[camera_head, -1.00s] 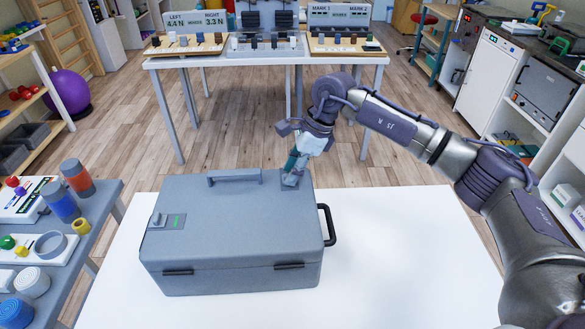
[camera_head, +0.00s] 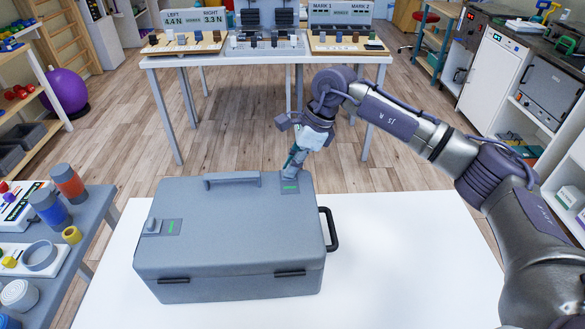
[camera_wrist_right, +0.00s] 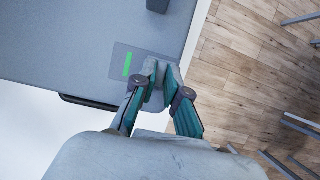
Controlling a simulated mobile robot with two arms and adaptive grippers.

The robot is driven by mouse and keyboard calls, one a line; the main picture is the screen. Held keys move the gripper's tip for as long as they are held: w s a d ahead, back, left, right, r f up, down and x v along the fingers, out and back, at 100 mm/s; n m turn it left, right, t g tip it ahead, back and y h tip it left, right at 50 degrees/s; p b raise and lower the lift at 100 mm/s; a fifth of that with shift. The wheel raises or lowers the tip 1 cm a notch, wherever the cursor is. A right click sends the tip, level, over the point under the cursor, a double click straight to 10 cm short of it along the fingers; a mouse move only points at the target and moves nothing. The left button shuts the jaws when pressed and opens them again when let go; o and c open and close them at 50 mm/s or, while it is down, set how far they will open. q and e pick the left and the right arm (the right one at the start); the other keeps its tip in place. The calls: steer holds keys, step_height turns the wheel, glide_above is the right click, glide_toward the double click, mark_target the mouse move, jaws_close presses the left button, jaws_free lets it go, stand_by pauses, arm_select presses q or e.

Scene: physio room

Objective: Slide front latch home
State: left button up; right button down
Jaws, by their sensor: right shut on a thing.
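A grey case (camera_head: 235,232) lies closed on a white table. A latch plate (camera_head: 297,179) with a lit green strip is at its far right corner; the strip also shows in the wrist view (camera_wrist_right: 127,64). My right gripper (camera_head: 293,162) is shut on the grey latch knob (camera_wrist_right: 151,80) of this plate, at the end beyond the strip. The fingers hide part of the knob. A second latch (camera_head: 152,225) with a green strip is at the left edge of the lid, with nothing touching it. My left gripper is not in view.
The case has a top handle (camera_head: 232,179) at the far edge and a black side handle (camera_head: 329,229) on the right. The white table (camera_head: 400,250) is bare to the right. A side table (camera_head: 95,215) with rolls stands left; a display table (camera_head: 265,60) stands behind.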

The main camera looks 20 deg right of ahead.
steer(key=shift+s+f, duration=0.1)
steer(key=shift+s, duration=0.25)
steer(key=c, duration=1.5)
jaws_free()
steer(key=shift+s+a, duration=0.1)
steer(key=shift+s, duration=0.15)
steer(key=o, duration=0.3)
steer(key=shift+w, duration=0.1)
steer(key=shift+r, duration=0.2)
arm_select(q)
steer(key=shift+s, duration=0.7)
arm_select(e)
steer(key=w+v, duration=0.1)
steer(key=v, duration=1)
steer(key=shift+s+d+r, duration=0.25)
steer(key=shift+s+r, duration=0.05)
steer(key=shift+s, duration=0.2)
